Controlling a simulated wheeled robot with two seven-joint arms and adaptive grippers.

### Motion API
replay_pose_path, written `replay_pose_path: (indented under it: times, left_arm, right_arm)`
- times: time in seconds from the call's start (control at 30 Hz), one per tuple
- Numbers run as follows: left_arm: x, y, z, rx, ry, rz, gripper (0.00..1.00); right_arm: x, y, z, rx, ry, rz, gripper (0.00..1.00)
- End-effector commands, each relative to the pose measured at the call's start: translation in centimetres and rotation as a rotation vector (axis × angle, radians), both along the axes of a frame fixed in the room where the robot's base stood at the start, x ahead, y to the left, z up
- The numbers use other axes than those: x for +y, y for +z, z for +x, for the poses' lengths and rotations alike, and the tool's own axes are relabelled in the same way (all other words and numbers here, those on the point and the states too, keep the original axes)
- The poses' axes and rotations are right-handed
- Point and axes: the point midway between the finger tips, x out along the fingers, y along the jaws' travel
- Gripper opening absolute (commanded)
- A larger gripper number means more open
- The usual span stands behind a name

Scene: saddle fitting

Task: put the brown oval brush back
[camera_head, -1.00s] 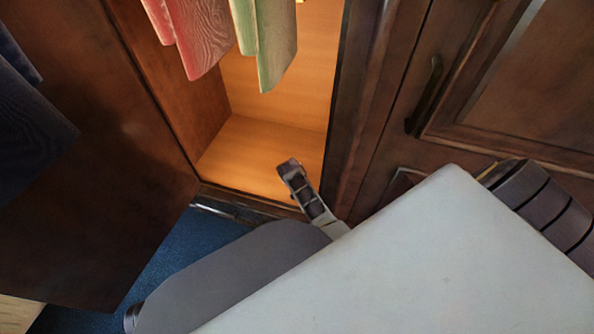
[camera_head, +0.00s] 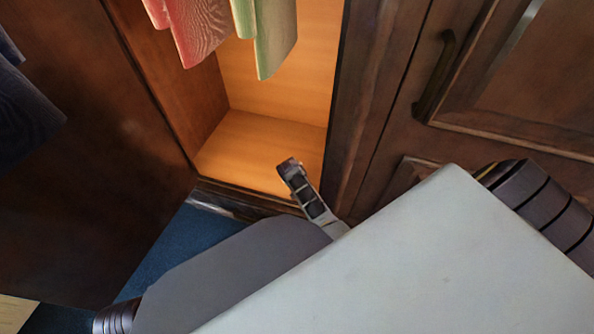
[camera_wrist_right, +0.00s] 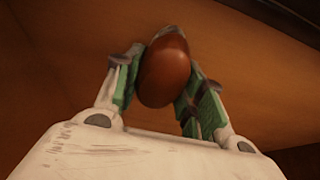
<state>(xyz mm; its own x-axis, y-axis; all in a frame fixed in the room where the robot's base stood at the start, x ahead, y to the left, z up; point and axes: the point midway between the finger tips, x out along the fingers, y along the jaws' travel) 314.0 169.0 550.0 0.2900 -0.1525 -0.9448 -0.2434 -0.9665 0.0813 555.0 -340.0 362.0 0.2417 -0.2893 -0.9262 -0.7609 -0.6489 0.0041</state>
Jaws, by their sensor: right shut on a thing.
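The brown oval brush (camera_wrist_right: 165,71) is in the right wrist view, its smooth rounded back towards the camera. My right gripper (camera_wrist_right: 163,76) is shut on it, with a green-padded finger on each side. A greyish edge shows at the brush's top; the rest of its far side is hidden. Behind it is a brown-orange wooden surface, and I cannot tell whether the brush touches it. In the head view the brush cannot be seen; my large pale arm links cover the lower right. My left gripper is not in view.
An open cupboard has a bare lit floor (camera_head: 255,145). Red (camera_head: 195,30) and green (camera_head: 275,38) cloths hang above it. A dark open door (camera_head: 85,180) stands on the left, with dark cloth by it. A closed panelled door with a handle (camera_head: 437,75) is on the right.

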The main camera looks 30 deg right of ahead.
Motion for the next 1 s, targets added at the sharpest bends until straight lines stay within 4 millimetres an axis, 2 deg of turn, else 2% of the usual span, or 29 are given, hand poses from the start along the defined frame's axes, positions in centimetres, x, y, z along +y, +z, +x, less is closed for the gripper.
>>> replay_pose_path:
  times: [0.4,0.43,0.6,1.0]
  left_arm:
    - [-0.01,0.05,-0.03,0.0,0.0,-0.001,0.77]
    - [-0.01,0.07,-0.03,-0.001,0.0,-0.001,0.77]
    - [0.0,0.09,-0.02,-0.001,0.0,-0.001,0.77]
    - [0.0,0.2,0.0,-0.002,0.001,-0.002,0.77]
  right_arm:
    - [-0.01,-0.11,0.04,-0.001,0.0,-0.001,0.21]
    - [-0.01,-0.15,0.02,-0.001,0.0,-0.001,0.41]
    - [-0.01,-0.12,0.02,-0.001,0.0,-0.001,0.61]
    - [0.0,0.06,0.01,0.0,0.0,0.0,0.61]
